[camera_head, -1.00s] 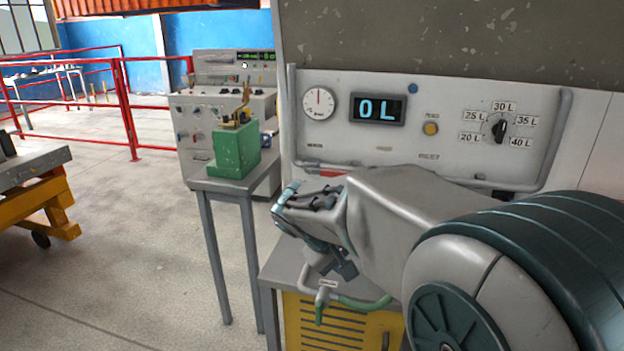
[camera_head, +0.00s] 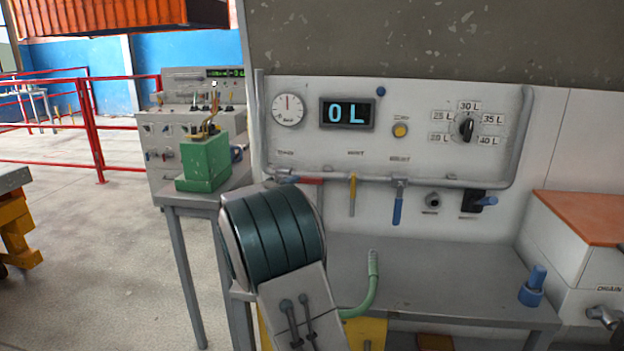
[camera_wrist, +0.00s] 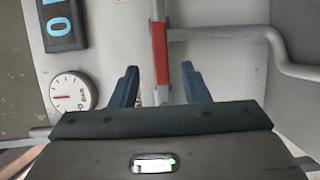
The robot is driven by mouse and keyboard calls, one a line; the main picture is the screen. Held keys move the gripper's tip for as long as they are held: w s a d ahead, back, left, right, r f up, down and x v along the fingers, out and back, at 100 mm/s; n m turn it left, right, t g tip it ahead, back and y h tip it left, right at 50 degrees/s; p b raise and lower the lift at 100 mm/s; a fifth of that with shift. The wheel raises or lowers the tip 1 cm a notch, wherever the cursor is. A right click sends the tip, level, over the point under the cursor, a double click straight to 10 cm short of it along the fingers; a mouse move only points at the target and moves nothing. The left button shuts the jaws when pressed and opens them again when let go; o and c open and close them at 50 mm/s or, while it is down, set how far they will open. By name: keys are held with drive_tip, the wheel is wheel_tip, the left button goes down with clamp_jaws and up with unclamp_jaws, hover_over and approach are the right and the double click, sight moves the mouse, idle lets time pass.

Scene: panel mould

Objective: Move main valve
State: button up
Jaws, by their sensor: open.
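A red-handled valve lever (camera_head: 308,181) lies level along the grey pipe under the pressure gauge in the head view. The small label above it is too blurred to read. In the wrist view the red handle (camera_wrist: 160,52) runs up and down in the picture, between the lines of my two blue fingers. My gripper (camera_wrist: 160,82) is open, with the handle's lower end near the gap between the fingertips. I see no clear contact. In the head view my arm covers the area below the lever, and my gripper is not visible there.
On the same pipe hang a yellow lever (camera_head: 352,195) and a blue lever (camera_head: 397,206). The gauge (camera_head: 288,110), the "0 L" display (camera_head: 347,113) and a selector dial (camera_head: 467,128) sit above. A green hose (camera_head: 372,285) stands up from the bench (camera_head: 440,270).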

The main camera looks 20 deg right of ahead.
sight(308, 181)
drive_tip(key=p+x, duration=0.1)
drive_tip(key=x, duration=0.9)
drive_tip(key=shift+p, duration=0.35)
clamp_jaws()
